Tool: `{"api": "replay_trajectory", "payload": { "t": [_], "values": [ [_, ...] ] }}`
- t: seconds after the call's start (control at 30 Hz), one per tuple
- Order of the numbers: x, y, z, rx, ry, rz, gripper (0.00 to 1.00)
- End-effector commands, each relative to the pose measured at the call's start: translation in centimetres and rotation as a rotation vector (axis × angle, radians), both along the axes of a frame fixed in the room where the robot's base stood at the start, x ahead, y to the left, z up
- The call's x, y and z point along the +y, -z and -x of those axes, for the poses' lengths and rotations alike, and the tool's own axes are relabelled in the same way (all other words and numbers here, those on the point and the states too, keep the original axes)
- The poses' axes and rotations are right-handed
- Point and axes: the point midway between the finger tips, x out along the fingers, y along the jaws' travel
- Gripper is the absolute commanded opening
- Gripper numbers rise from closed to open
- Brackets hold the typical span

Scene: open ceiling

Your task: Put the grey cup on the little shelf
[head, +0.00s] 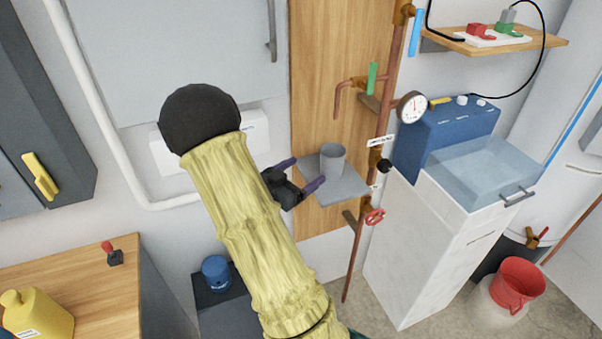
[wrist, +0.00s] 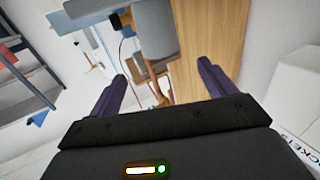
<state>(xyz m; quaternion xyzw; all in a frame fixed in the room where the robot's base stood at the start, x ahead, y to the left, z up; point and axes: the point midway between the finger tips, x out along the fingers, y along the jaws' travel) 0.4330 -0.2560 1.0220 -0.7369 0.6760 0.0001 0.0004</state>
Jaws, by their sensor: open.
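The grey cup (head: 333,160) stands upright on the little grey shelf (head: 345,190) against the wooden panel in the head view. My gripper (head: 308,172) is open, just left of the cup, with its purple fingers pointing toward it. No finger clearly touches the cup, and the gap between them is hard to judge. In the wrist view, both fingers of my gripper (wrist: 163,72) are spread with nothing between the tips. A grey shape (wrist: 157,32) beyond them looks like the cup, but it is cut off by the top edge.
A copper pipe (head: 353,255) with a red valve wheel (head: 375,217) runs close to the shelf's right side. A pressure gauge (head: 411,107) and a blue box (head: 440,135) are farther right. A white box (head: 172,160) on the wall is behind my arm.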

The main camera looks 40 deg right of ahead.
Motion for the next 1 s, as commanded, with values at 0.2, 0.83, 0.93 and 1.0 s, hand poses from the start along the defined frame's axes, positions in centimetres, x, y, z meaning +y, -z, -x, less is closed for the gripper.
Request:
{"api": "replay_trajectory", "payload": {
  "t": [0.2,0.83,0.93,1.0],
  "values": [
    [0.0,0.0,0.0,0.0,-0.001,-0.001,0.83],
    [14.0,3.3,-7.4,0.172,-0.785,-0.681,0.83],
    [17.8,3.5,-6.1,0.289,-0.927,-0.784,0.83],
    [20.3,3.6,-4.6,0.388,-1.016,-0.845,0.83]
  ]
}}
